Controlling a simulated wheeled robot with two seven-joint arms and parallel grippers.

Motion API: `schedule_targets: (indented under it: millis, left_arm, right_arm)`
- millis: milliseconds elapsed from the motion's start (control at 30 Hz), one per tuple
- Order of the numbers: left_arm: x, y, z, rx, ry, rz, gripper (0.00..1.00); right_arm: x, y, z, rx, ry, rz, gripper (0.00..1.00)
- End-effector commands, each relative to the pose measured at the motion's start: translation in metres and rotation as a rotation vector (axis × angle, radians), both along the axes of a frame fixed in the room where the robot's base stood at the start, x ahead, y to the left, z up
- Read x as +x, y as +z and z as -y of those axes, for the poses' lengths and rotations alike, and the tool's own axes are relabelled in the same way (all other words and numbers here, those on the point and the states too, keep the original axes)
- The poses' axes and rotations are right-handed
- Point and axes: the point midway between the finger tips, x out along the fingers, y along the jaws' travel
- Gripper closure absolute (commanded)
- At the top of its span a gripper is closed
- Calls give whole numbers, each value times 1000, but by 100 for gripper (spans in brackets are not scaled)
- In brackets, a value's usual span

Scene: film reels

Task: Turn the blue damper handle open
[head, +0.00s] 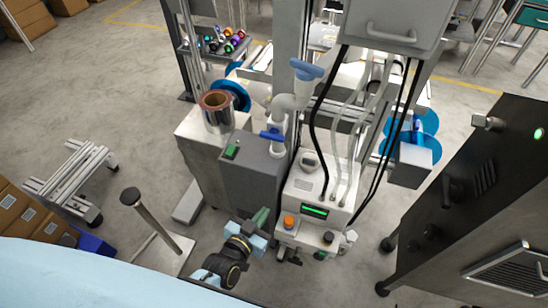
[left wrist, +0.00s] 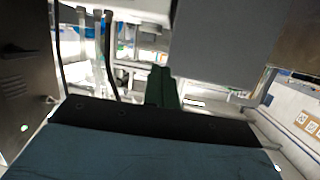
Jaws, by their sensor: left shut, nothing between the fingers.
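A blue handle (head: 272,136) sits on the light grey vertical pipe (head: 278,118), beside the grey cabinet, in the head view. A second blue piece (head: 306,70) tops the pipe's bent upper part. My left gripper (head: 261,216) is low in front of the grey cabinet, below and apart from the handle. Its green fingers (left wrist: 163,87) are together and empty in the left wrist view. The handle cannot be made out in the left wrist view. My right gripper is not in view.
The grey cabinet (head: 252,172) stands behind my left gripper, with a white machine (head: 318,190) with a green display to its right. Black cables (head: 318,115) hang above that machine. A dark cabinet (head: 480,200) stands far right. A post on a plate (head: 150,215) stands left.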

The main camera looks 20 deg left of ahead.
Motion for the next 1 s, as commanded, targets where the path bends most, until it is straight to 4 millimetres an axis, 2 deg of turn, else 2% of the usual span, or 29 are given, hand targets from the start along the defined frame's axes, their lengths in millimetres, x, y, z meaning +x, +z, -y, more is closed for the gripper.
schedule_targets:
  millis: [33,100,200,333,433,567,967,1000]
  left_arm:
    - [19,21,3,-24,20,126,100]
    - [35,63,2,-50,51,277,100]
    - [45,112,-1,-83,93,442,100]
    - [47,151,-5,-107,131,564,100]
    - [50,164,-7,-117,144,601,100]
    - [62,172,-7,-117,145,607,100]
    - [142,198,-4,-118,143,605,100]
    - [144,193,-4,-116,143,599,100]
  right_arm:
    - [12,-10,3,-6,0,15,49]
    - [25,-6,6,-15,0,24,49]
    - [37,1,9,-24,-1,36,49]
    - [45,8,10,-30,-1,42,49]
    - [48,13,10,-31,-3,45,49]
    - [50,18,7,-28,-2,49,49]
    - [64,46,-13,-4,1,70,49]
    - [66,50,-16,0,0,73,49]
